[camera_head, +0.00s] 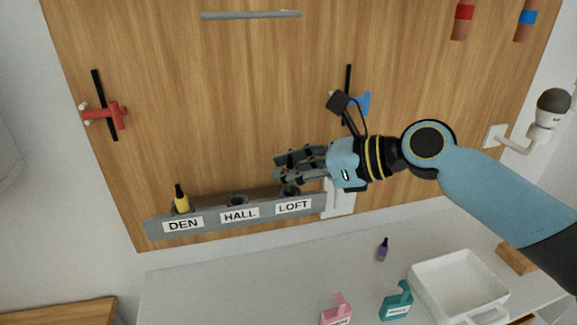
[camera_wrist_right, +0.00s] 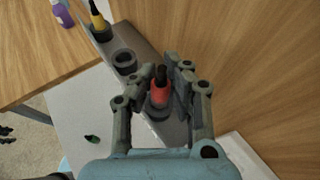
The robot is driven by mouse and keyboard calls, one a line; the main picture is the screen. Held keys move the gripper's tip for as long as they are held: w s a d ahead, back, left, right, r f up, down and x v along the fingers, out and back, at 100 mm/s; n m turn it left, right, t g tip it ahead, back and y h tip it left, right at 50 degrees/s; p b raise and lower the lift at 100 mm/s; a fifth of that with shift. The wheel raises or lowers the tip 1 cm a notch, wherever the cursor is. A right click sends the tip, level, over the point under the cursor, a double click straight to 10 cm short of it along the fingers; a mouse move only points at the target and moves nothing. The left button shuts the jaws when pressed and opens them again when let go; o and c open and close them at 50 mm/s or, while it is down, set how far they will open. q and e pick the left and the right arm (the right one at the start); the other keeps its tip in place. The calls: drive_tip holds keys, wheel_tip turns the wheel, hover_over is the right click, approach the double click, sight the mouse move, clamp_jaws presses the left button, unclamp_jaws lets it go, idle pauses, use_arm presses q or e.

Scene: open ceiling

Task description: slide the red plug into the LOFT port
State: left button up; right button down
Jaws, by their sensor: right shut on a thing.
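The red plug (camera_wrist_right: 160,94), with a dark tip, is between the fingers of my right gripper (camera_wrist_right: 163,84) in the right wrist view. The gripper is shut on it. The plug's lower end meets the dark ring of the LOFT port (camera_wrist_right: 157,113); I cannot tell how deep it sits. In the head view my right gripper (camera_head: 276,166) is just above the LOFT port (camera_head: 290,190), and its fingers hide the plug. The LOFT label (camera_head: 294,206) is on the grey port strip (camera_head: 155,232). My left gripper is not in view.
The HALL port (camera_head: 238,201) is empty; a yellow plug (camera_head: 182,204) stands in the DEN port. A red valve handle (camera_head: 104,114) and blue fitting (camera_head: 361,102) are on the wooden board. Below are a purple bottle (camera_head: 383,249), pink bottle (camera_head: 337,314), teal bottle (camera_head: 397,302) and white tray (camera_head: 421,274).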

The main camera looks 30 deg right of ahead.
drive_tip(key=shift+f, duration=1)
drive_tip(key=c, duration=1.3)
unclamp_jaws()
drive_tip(key=v, duration=1.2)
